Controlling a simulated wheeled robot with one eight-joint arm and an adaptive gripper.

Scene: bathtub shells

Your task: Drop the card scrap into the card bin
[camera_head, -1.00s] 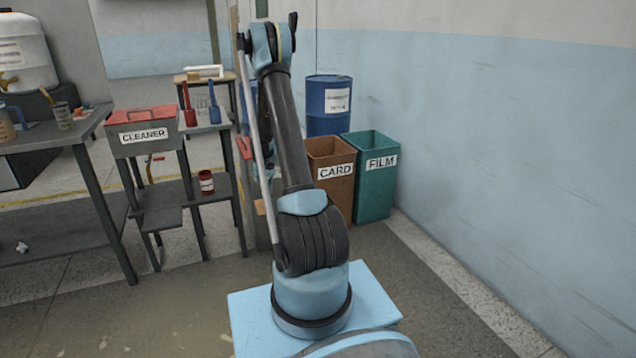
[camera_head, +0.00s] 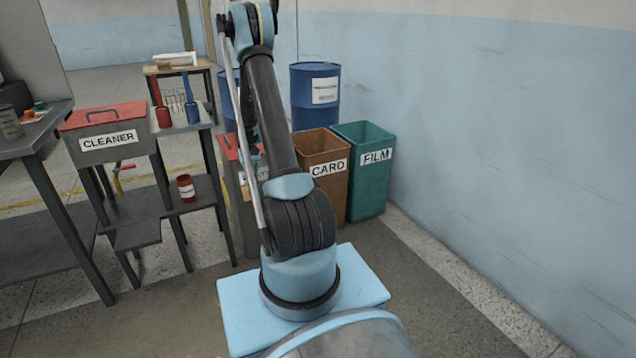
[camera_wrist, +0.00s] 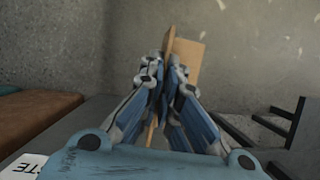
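The card scrap is a flat tan piece (camera_wrist: 187,60) in the wrist view. It stands upright between the blue and grey fingers of my gripper (camera_wrist: 168,68), which are closed on it. Part of the scrap is hidden behind the fingers. The card bin (camera_head: 334,190) is an open-topped brown box with a CARD label, on the floor in the middle of the head view, just right of my arm. Its left side is partly hidden by my arm. In the head view my gripper is mostly hidden behind my arm.
A green FILM bin (camera_head: 371,180) stands against the card bin's right side. A blue drum (camera_head: 315,95) is behind them. A CLEANER box (camera_head: 105,145) with a red lid and dark stands (camera_head: 205,195) are at left. Floor before the bins is mostly clear; a wall closes the right.

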